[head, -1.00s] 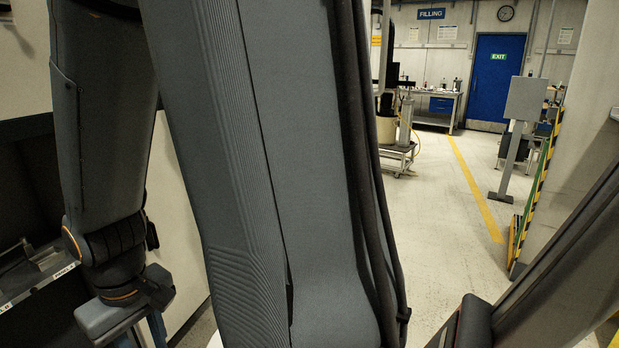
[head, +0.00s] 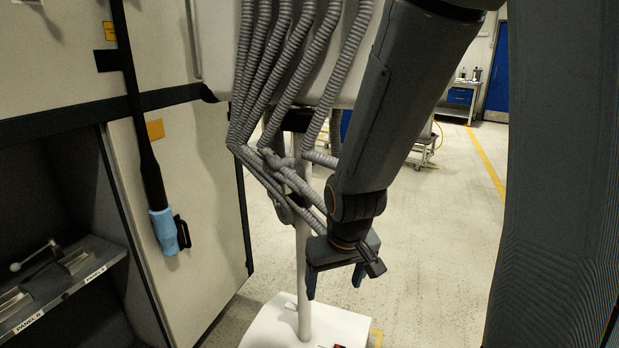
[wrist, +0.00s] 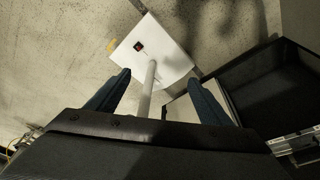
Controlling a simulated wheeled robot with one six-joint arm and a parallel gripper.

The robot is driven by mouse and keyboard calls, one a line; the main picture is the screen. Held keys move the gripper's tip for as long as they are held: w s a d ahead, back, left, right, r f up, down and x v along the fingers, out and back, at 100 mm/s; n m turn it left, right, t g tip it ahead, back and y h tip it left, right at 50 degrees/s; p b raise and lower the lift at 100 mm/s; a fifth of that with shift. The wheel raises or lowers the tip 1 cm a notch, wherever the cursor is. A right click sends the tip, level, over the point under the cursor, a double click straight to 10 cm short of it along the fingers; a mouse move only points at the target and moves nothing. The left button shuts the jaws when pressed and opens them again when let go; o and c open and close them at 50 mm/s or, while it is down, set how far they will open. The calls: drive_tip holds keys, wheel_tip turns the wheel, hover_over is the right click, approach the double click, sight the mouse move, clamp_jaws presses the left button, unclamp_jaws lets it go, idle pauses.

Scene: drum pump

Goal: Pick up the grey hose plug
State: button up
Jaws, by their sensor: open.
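My gripper (head: 334,280) points down, with its two blue fingers apart and nothing between them. In the head view it is just right of a white pole and below a bundle of grey corrugated hoses (head: 266,90). These hoses gather and cross around the pole (head: 303,250), left of my wrist. I cannot pick out the grey hose plug as a separate piece; my arm covers part of the bundle. In the wrist view the gripper's fingers (wrist: 159,80) also stand apart, with the pole showing between them and no plug visible.
The pole's white base (head: 275,325) stands on the floor. At the left, a black hose with a light blue end (head: 163,230) hangs before a pale cabinet door (head: 205,200). A shelf (head: 75,290) with metal fittings is at the lower left. Open floor (head: 430,230) lies right.

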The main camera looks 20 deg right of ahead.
drive_tip(key=w+d+r+t+p, duration=0.1)
drive_tip(key=w+r+t, duration=0.2)
drive_tip(key=w+t, duration=0.8)
drive_tip(key=n+t+y+p, duration=0.1)
drive_tip(key=t+y+p, duration=0.1)
drive_tip(key=t+y, duration=0.15)
approach(295, 175)
drive_tip(key=w, duration=0.3)
drive_tip(key=shift+h, duration=0.35)
drive_tip(key=shift+w+a+f+p, duration=0.1)
drive_tip(key=shift+w+a+p, duration=0.35)
drive_tip(key=shift+w, duration=0.7)
drive_tip(key=shift+w+a+f+p, duration=0.15)
drive_tip(key=shift+w+p, duration=0.55)
drive_tip(key=shift+w, duration=0.5)
drive_tip(key=shift+w+a+f+p, duration=0.1)
drive_tip(key=shift+w+a+p, duration=0.35)
drive_tip(key=shift+w, duration=0.7)
drive_tip(key=shift+d+r, duration=0.1)
drive_tip(key=shift+d, duration=0.05)
drive_tip(key=c, duration=1.3)
drive_tip(key=shift+r, duration=0.1)
